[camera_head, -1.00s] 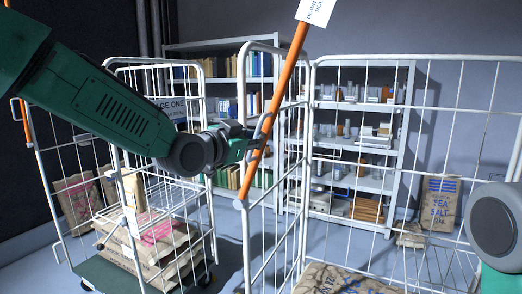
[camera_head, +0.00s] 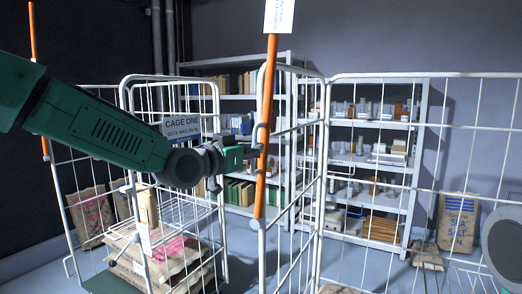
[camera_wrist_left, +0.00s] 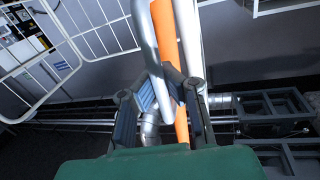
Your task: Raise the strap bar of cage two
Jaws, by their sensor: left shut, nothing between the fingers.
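The orange strap bar (camera_head: 267,110) of the front cage stands almost upright, leaning very slightly right. Its lower end meets a grey pivot (camera_head: 258,222) on the cage's white post. A white tag (camera_head: 279,15) hangs at its top, cut by the frame edge. A grey bent handle sits on the bar's side. My left gripper (camera_head: 248,152) is at this handle, left of the bar; its jaws are shut with nothing gripped. In the left wrist view the fingers (camera_wrist_left: 172,88) lie beside the grey handle (camera_wrist_left: 145,40) and the orange bar (camera_wrist_left: 165,35). Contact is unclear. My right gripper is out of view.
Cage one (camera_head: 182,128) stands at left with paper sacks (camera_head: 165,255) and its own upright orange bar (camera_head: 38,85). Shelves (camera_head: 360,127) stand behind. A sea salt sack (camera_head: 458,222) leans at the back right. Part of my right arm shows at the right edge.

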